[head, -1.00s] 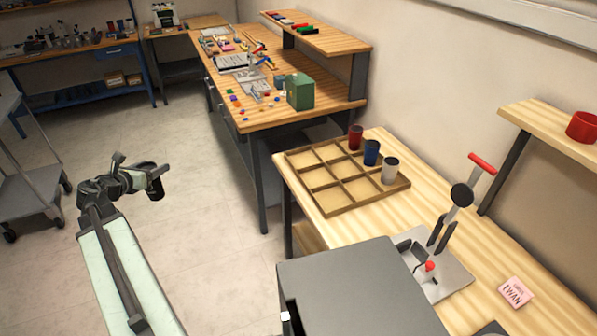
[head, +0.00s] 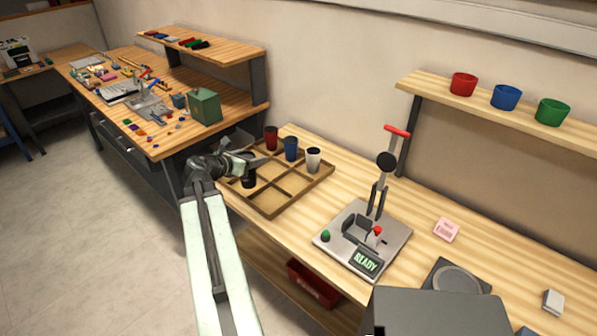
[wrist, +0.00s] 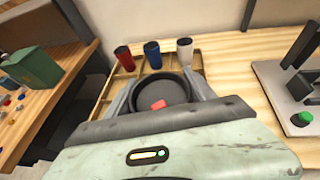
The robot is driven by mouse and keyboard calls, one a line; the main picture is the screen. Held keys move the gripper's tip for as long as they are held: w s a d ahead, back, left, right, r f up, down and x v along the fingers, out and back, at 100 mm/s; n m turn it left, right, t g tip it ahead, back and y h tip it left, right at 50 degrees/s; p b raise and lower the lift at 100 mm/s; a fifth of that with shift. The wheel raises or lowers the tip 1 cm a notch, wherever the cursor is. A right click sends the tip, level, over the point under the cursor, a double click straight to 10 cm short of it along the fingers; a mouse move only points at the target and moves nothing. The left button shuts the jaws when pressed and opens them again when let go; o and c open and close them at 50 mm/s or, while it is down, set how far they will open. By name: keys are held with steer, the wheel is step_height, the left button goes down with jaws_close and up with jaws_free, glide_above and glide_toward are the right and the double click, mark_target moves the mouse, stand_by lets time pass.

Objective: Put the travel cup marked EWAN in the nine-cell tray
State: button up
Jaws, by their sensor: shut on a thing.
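My gripper (head: 252,164) is shut on a black travel cup (head: 249,180). In the wrist view the cup (wrist: 165,90) shows its round dark opening, with a small red patch inside, between the two fingers. No name can be read on it. The nine-cell tray (head: 268,212) lies on the light wooden bench. The black cup is upright over the tray's left part; I cannot tell whether it touches the tray floor. A red cup (head: 271,138), a blue cup (head: 291,149) and a white cup (head: 314,159) stand along the tray's back row.
The marking machine (head: 365,237) with its lever and READY display stands right of the tray. A pink card (head: 446,229) lies beyond it. A shelf (head: 480,108) holds red, blue and green pots. A green box (head: 204,106) sits on the bench at left.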

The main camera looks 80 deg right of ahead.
steer(key=shift+s+a+r, duration=0.35)
steer(key=shift+s+a, duration=0.05)
steer(key=shift+s, duration=0.05)
steer(key=shift+w+d+f, duration=0.1)
steer(key=shift+d+f, duration=0.05)
steer(key=shift+d, duration=0.05)
steer(key=shift+a+f+b, duration=0.1)
steer(key=shift+f+b, duration=0.3)
steer(key=s+a+f+m+g+y+b, duration=0.1)
steer(key=s+f+m+g+b, duration=0.1)
steer(key=s+f+b, duration=0.35)
steer(key=w+d+f+b, duration=0.6)
steer(key=w+d, duration=0.3)
steer(key=d, duration=0.3)
steer(key=shift+w+d, duration=0.35)
steer(key=o, duration=0.8)
steer(key=shift+r, duration=0.15)
